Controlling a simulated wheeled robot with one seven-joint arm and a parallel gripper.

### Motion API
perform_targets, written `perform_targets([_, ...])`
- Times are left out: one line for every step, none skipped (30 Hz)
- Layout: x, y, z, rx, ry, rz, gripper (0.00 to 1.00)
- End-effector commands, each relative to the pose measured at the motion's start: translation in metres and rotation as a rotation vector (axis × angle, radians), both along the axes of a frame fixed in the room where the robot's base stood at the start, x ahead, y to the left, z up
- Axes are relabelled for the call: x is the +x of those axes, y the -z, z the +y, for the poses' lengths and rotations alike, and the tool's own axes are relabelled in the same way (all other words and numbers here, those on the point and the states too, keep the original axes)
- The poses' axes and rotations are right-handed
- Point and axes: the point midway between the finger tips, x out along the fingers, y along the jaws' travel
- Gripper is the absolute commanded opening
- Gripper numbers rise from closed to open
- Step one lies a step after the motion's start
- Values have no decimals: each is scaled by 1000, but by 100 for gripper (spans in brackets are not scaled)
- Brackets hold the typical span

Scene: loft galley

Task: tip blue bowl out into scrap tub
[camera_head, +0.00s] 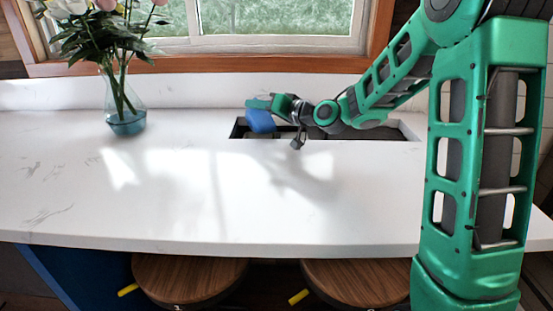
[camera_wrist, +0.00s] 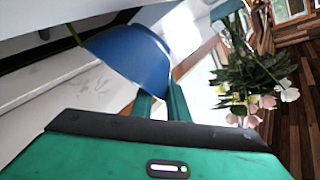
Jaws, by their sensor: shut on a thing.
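The blue bowl (camera_head: 261,121) is tilted steeply, and its rim is in my gripper (camera_head: 268,104), which is shut on it. It hangs over the left end of a dark rectangular opening in the white counter. In the wrist view the bowl (camera_wrist: 128,54) shows its smooth outer side beyond the two green fingers (camera_wrist: 160,103). The inside of the bowl is hidden, so I cannot tell whether anything is in it. I cannot make out the scrap tub clearly; the bowl and my arm cover part of the opening.
The opening (camera_head: 236,130) is a recess near the counter's back edge. A glass vase (camera_head: 127,122) with flowers stands to the left. The front of the white counter (camera_head: 180,200) is clear. Two wooden stools (camera_head: 190,275) stand below its front edge.

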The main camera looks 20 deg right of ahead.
Motion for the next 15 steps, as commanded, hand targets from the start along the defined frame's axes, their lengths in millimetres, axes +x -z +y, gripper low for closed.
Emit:
perform_targets([0,-1,-1,5,1,-1,0])
perform_targets([0,-1,-1,8,1,1,0])
perform_targets([1,-1,-2,12,1,1,0])
perform_targets([1,-1,-2,16,1,2,0])
perform_targets([1,-2,-3,19,1,2,0])
perform_targets([1,-2,-3,23,0,3,0])
perform_targets([1,-2,-3,26,0,4,0])
perform_targets([1,-2,-3,30,0,4,0])
perform_targets([1,-3,-3,34,0,5,0])
perform_targets([1,-3,-4,38,0,6,0])
perform_targets([1,-3,-4,41,0,7,0])
perform_targets([1,-3,-4,45,0,8,0])
perform_targets([1,-3,-5,49,0,8,0])
perform_targets([1,-4,-5,52,0,9,0])
perform_targets([1,-4,-5,56,1,10,0])
